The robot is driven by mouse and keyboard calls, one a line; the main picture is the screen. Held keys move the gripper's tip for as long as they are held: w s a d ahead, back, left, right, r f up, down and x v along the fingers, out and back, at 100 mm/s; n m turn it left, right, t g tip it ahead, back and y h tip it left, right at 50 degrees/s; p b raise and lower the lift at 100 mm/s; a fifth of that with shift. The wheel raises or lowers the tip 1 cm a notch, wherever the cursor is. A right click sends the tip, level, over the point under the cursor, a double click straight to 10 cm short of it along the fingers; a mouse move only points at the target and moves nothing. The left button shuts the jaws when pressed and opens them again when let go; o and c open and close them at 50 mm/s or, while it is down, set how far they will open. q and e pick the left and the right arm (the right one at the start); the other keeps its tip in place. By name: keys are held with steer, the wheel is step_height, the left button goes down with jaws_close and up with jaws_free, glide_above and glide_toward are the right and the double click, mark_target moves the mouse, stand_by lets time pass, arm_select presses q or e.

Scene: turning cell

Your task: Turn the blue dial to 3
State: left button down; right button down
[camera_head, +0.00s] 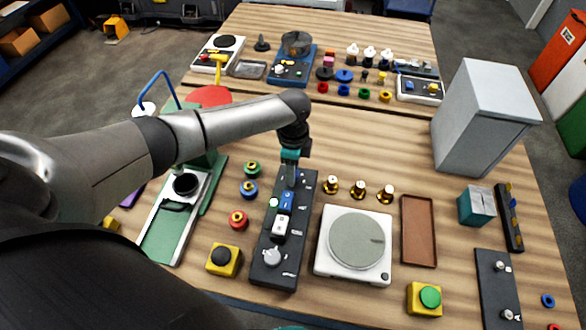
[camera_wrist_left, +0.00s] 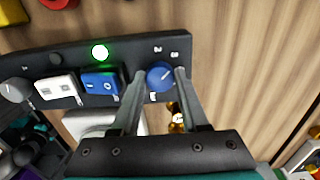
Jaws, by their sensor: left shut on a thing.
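The blue dial (camera_wrist_left: 161,76) sits at one end of a dark control panel (camera_head: 264,275), also seen in the left wrist view (camera_wrist_left: 215,54). My left gripper (camera_wrist_left: 163,74) is shut on the dial, one finger on each side of it. In the head view my left gripper (camera_head: 290,172) comes down over the panel's far end and hides the dial. Small white marks surround the dial, but they are too small to read surely, and I cannot tell which one it points to. My right gripper is not in view.
The panel also carries a lit green lamp (camera_head: 273,202), a blue rocker switch (camera_head: 286,202), a white switch (camera_head: 280,226) and a grey knob (camera_head: 272,257). Several brass pieces (camera_head: 358,192) and a white round-plate device (camera_head: 322,262) stand close on the right.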

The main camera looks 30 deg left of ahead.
arm_select(q)
steer(key=shift+d, duration=0.1)
steer(key=shift+c, duration=2.1)
jaws_free()
step_height(320, 180, up, 15)
steer(key=shift+r+p, duration=0.15)
steer(key=shift+p, duration=0.25)
